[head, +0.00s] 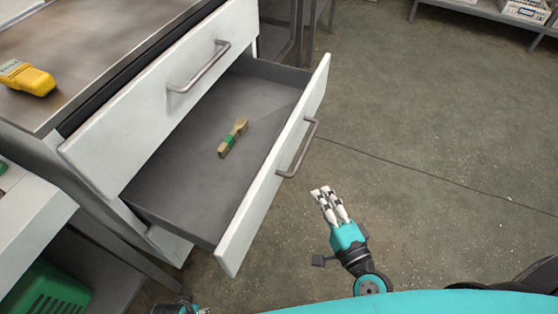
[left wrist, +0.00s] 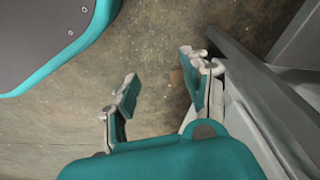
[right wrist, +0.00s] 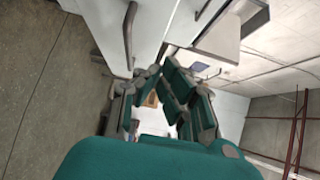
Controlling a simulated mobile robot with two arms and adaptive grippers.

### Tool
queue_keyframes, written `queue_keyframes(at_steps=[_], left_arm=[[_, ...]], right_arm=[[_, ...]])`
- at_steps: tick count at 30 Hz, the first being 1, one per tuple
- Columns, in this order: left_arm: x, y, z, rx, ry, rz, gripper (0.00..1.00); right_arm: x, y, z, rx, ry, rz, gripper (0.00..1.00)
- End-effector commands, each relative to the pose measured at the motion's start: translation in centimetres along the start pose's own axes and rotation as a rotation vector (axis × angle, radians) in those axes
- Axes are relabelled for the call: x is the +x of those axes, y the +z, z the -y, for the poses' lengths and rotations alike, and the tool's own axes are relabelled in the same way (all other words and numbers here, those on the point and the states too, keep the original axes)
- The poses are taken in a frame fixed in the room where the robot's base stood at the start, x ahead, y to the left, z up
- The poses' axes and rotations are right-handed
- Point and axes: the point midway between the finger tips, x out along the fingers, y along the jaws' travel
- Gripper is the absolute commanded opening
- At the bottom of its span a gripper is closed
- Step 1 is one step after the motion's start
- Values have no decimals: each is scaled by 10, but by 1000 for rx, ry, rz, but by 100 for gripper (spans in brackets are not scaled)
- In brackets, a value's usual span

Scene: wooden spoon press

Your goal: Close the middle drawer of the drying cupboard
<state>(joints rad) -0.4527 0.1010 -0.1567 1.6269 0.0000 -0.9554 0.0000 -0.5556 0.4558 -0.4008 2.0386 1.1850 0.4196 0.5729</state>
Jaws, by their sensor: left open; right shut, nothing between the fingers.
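The drying cupboard (head: 60,120) stands at the left in the head view. Its middle drawer (head: 270,90) is pulled far out, with a white front, a grey inside and a bar handle (head: 297,148). A small green and tan brush (head: 233,138) lies in it. The white drawer front above (head: 150,110) has its own handle. My right gripper (head: 326,192) is shut and empty, in front of the open drawer and apart from its handle. The right wrist view shows white fronts and a handle (right wrist: 130,35) beyond the fingers. My left gripper (left wrist: 162,80) is open and empty, low near the floor.
A yellow device (head: 27,78) lies on the metal worktop (head: 100,30). A green crate (head: 48,290) sits below a white surface at the lower left. A grey rack with boxes (head: 480,10) stands at the back right. The floor (head: 440,130) right of the drawer is clear.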

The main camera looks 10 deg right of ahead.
Motion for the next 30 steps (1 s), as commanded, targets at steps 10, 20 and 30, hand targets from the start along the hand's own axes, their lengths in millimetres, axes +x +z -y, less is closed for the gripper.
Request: queue_keyframes(at_steps=[10, 20, 30], left_arm=[[15, 14, -1, 3, 1, 13, 47], [30, 29, -2, 5, 2, 24, 47], [33, 33, -2, 6, 2, 25, 47]], right_arm=[[61, -1, 3, 1, -6, -5, 0], [115, 16, 2, -1, -2, -1, 0], [126, 28, 0, -3, 0, -1, 0]])
